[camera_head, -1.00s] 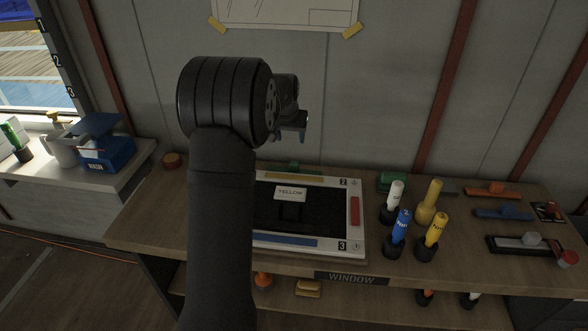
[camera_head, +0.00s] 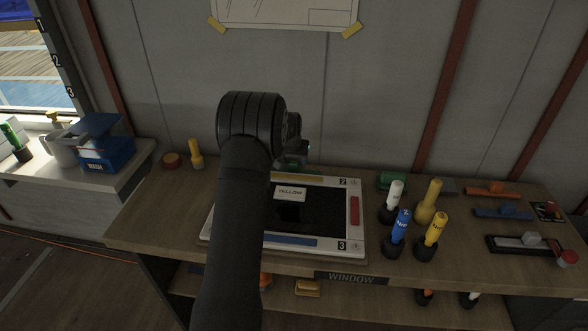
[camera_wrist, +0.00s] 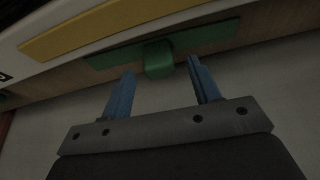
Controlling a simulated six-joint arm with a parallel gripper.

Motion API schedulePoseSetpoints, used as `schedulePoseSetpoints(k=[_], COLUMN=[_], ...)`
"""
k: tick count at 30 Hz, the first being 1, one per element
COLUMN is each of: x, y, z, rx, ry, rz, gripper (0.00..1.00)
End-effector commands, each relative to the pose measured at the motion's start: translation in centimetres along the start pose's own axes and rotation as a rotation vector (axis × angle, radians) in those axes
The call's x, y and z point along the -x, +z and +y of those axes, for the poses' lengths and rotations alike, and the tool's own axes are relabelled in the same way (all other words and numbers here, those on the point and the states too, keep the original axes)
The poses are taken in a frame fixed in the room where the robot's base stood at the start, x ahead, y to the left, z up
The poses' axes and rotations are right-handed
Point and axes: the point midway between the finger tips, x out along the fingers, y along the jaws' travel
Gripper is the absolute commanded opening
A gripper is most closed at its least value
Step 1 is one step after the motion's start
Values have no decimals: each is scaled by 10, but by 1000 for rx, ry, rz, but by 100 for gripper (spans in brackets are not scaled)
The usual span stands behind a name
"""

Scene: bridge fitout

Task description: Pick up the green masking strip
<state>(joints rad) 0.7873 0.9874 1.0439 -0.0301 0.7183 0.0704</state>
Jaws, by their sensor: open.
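The green masking strip (camera_wrist: 210,36) lies along the outer edge of the white frame in the wrist view, with a green block-like grip (camera_wrist: 158,58) standing at its middle. My gripper (camera_wrist: 160,71) is open, its two blue fingers pointing at the strip. The grip shows between the fingertips, a little beyond them; I cannot tell the exact gap. Nothing is held. In the head view my gripper (camera_head: 296,152) is over the back edge of the white frame (camera_head: 357,242), and my arm and gripper hide most of the strip.
Several bottles, including a blue one (camera_head: 402,226), stand to the right. The wall is close behind the bench (camera_head: 150,225).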

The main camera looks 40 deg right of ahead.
Motion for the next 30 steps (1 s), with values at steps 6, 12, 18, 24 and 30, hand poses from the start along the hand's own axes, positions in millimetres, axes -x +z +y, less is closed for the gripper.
schedulePoseSetpoints(k=[6,12,18,24,30], x=[-24,-26,-26,-25,-24], y=[0,0,0,0,0], z=[0,0,0,0,0], rx=[0,0,0,0,0], ry=[0,0,0,0,0], rz=[1,2,2,2,2], gripper=[56,56,29,9,9])
